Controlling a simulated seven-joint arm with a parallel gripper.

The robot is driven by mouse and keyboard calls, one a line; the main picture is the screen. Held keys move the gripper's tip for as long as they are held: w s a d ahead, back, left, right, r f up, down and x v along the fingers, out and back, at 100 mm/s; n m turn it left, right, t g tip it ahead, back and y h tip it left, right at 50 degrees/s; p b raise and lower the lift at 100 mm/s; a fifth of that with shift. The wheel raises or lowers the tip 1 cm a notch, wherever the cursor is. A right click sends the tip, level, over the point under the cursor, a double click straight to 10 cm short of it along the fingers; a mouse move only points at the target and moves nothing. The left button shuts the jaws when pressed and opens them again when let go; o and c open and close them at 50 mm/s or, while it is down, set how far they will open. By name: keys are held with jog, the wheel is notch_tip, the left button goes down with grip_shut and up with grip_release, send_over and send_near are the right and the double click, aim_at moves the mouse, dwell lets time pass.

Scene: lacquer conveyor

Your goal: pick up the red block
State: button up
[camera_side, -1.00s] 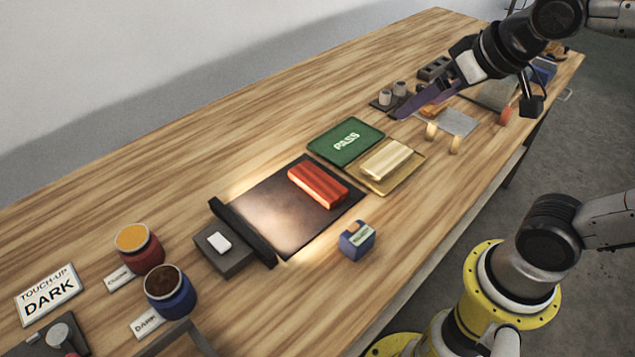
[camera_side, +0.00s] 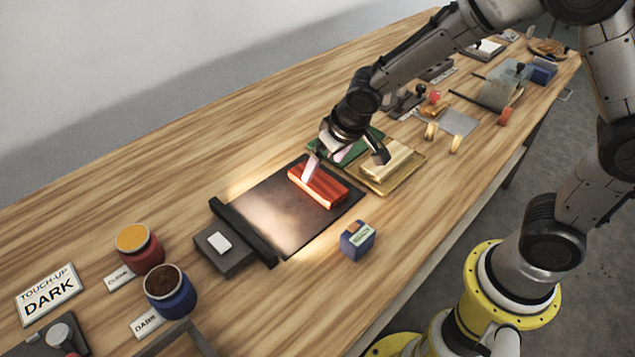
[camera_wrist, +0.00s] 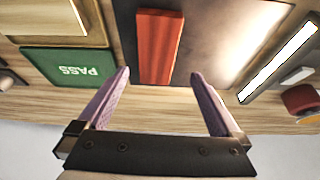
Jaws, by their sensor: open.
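The red block (camera_side: 317,188) lies flat on the dark mat (camera_side: 262,225), near the mat's upper right end in the side view. My gripper (camera_side: 328,163) is just above and behind the block, tilted down over the green PASS pad. In the wrist view my gripper (camera_wrist: 162,85) is open, with its two purple fingers spread wide apart. The red block (camera_wrist: 158,45) shows between and beyond the fingertips, with nothing held. In the side view one finger overlaps the block's upper end; I cannot tell whether it touches.
The green PASS pad (camera_wrist: 70,72) and a tan tray (camera_side: 405,180) with a pale wooden block (camera_side: 384,163) lie beside the mat. A blue box (camera_side: 357,240) stands near the front edge. A dark bar (camera_side: 243,232) borders the mat's left end. Paint jars (camera_side: 170,291) stand further left.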

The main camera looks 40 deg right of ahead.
aim_at(317, 180)
jog(key=shift+d+x, duration=0.15)
jog(key=shift+x, duration=1.55)
jog(key=shift+d+x, duration=0.15)
jog(key=shift+x, duration=1.55)
jog(key=shift+c, duration=0.3)
jog(key=c, duration=1.3)
jog(key=shift+r, duration=0.1)
jog(key=shift+c, duration=0.2)
